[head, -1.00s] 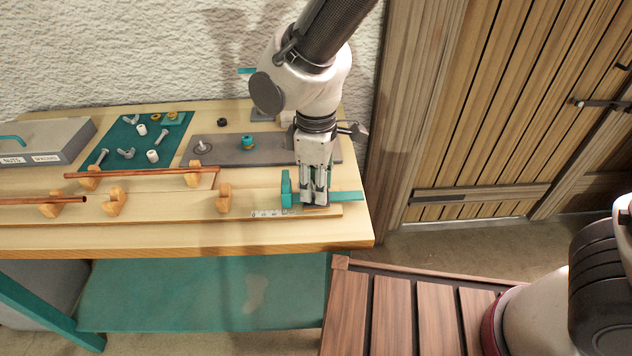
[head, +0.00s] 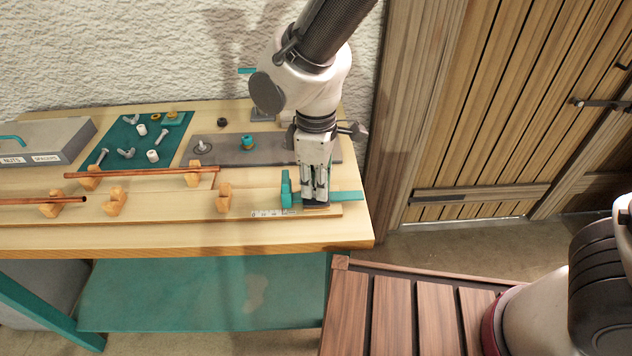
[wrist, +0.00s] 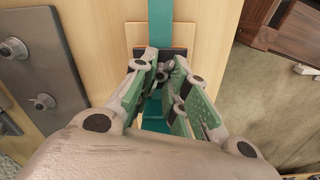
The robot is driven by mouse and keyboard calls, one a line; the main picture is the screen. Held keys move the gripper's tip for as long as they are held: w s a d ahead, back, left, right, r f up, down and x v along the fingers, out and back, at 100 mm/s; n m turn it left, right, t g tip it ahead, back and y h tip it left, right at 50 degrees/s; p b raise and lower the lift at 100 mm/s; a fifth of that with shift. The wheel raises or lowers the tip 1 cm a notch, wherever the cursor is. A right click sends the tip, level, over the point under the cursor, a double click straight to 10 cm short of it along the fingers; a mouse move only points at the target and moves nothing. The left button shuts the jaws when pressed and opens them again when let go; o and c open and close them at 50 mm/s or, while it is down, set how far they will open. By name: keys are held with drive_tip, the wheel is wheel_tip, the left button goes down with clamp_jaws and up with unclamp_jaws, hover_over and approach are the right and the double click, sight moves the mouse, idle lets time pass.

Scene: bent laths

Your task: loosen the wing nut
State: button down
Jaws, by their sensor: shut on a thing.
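My gripper (head: 316,202) points down at the right end of the bench, at a teal fixture (head: 287,190) with an upright block and a bar reaching right. In the wrist view my fingertips (wrist: 163,78) are close together around a small grey metal part, which looks like the wing nut (wrist: 162,74). The fingers hide most of it, so its wings and the thread below cannot be made out. The teal bar (wrist: 160,22) runs away beyond the fingertips.
A grey metal plate (head: 270,149) with bolts lies behind. A teal mat (head: 122,138) holds loose bolts, nuts and spacers. Copper rods (head: 140,173) rest on wooden blocks (head: 115,202) to the left. A grey box (head: 50,143) stands at the far left. The bench's front edge is close.

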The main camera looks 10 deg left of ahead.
idle(0.6)
drive_tip(key=c, duration=1.3)
unclamp_jaws()
drive_tip(key=shift+c, duration=0.2)
wheel_tip(320, 180, up, 12)
